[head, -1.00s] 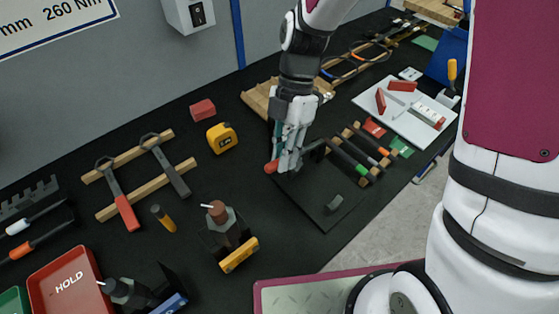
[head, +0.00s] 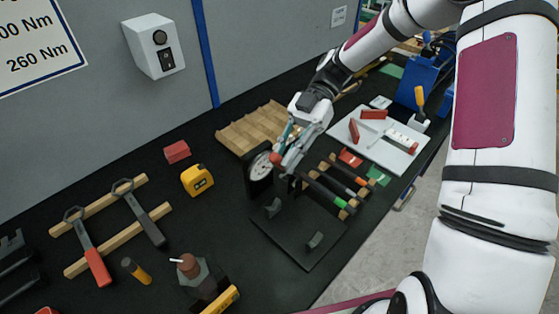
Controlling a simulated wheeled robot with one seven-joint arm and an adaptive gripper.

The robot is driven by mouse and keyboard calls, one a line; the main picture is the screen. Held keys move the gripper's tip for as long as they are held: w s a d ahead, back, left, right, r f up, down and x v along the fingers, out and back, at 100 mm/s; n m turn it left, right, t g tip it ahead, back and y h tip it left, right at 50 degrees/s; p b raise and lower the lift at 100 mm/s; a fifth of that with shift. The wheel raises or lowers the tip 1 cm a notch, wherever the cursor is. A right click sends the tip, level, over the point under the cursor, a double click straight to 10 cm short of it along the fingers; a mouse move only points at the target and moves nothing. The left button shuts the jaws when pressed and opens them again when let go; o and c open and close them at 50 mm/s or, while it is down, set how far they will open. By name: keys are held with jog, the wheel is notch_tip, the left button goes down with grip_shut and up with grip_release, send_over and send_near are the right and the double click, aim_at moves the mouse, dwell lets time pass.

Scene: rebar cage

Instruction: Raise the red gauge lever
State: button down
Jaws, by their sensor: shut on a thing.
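My gripper (head: 287,162) is shut on the red gauge lever, whose red rounded end (head: 276,158) shows at the left of the fingers. The fingers and arm hide most of the lever. The round white gauge dial (head: 261,167) in its dark housing stands upright just left of the fingers. A black base plate (head: 290,236) lies below the gripper, with small grey brackets (head: 315,242) on it. The red end is held above the plate.
Wooden racks with dark handled tools (head: 335,186) lie close to the right of the plate. A yellow tape measure (head: 197,180) and a red block (head: 176,152) lie to the left. A ridged wooden block (head: 257,127) is behind. A white board (head: 378,140) lies at the right.

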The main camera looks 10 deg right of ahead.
jog(key=shift+w+d+g+y, duration=0.3)
jog(key=shift+d, duration=0.1)
jog(key=c, duration=1.5)
grip_release()
jog(key=shift+r, duration=0.1)
jog(key=v, duration=1.2)
